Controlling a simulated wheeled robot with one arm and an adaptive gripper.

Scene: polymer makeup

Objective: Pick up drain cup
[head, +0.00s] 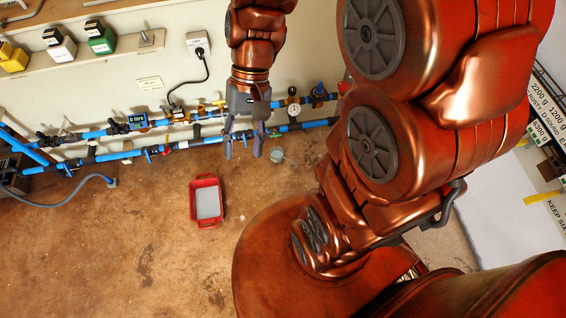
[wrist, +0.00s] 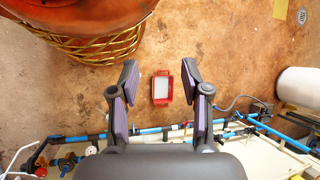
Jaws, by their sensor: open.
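A small grey, cup-like thing (head: 277,155), which looks like the drain cup, is on the floor below the blue pipes in the head view. My gripper (head: 243,150) is open and empty, pointing down. In the picture it is just left of the cup; how far above it I cannot tell. I cannot make out the cup in the wrist view.
A red tray (head: 207,223) with a pale inside sits on the brown floor, also in the wrist view (wrist: 162,103). Blue pipes (head: 180,144) with valves and a gauge (head: 294,109) run along the wall. A grey hose (head: 55,204) lies left. Floor around the tray is clear.

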